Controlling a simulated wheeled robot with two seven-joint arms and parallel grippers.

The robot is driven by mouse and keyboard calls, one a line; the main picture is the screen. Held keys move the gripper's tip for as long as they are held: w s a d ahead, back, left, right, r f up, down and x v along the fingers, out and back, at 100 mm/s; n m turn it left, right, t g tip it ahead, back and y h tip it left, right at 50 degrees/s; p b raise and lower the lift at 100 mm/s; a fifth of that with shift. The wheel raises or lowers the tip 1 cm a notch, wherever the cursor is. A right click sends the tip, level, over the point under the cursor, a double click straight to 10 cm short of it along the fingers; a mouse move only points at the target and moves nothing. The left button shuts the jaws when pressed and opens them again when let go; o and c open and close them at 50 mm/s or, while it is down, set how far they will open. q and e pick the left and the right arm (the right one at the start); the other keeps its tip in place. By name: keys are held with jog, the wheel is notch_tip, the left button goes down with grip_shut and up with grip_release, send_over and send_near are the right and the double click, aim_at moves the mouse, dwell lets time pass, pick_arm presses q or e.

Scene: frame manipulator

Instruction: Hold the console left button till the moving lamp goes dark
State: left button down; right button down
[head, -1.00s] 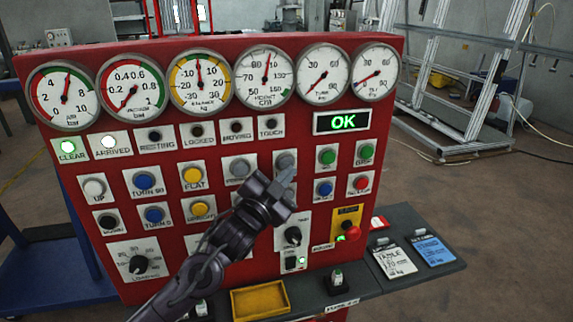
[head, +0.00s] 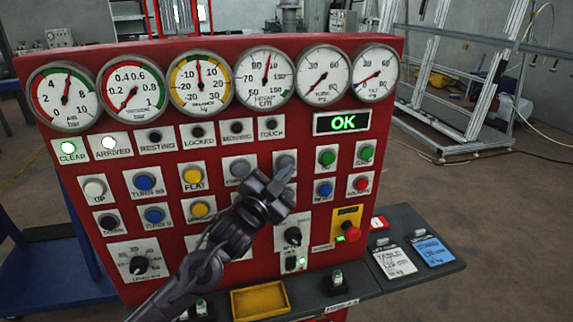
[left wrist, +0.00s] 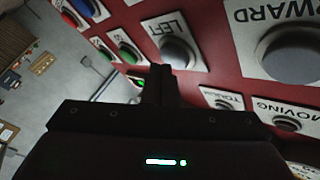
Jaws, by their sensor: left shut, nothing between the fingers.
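The red console (head: 215,75) faces me. Its grey left button (head: 285,160) sits in the right-middle of the button field, and its LEFT label shows beside the button in the left wrist view (left wrist: 178,52). My left gripper (head: 288,174) is shut and empty, its tips at the left button's plate. In the left wrist view the fingertips (left wrist: 160,72) overlap the plate's edge beside the button; I cannot tell whether they touch. The moving lamp (head: 237,128) looks dark, also in the left wrist view (left wrist: 286,124). My right gripper is not in view.
The clear lamp (head: 68,148) and arrived lamp (head: 109,143) are lit, and a display (head: 342,122) reads OK. A grey forward button (left wrist: 292,52) is beside the left button. A red mushroom button (head: 353,234) and a shelf with cards (head: 395,262) lie lower right.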

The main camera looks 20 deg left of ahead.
pick_arm(q)
jog(key=shift+w+a, duration=0.3)
jog(key=shift+w, duration=0.1)
dwell(2.5)
jog(key=shift+s+d, duration=0.1)
dwell(1.6)
jog(key=shift+s+d, duration=0.4)
jog(key=shift+s, duration=0.2)
jog(key=shift+s+d, duration=0.7)
jog(key=shift+s, duration=0.35)
jog(key=shift+s+d, duration=0.7)
jog(key=shift+s, duration=0.35)
jog(key=shift+f, duration=0.1)
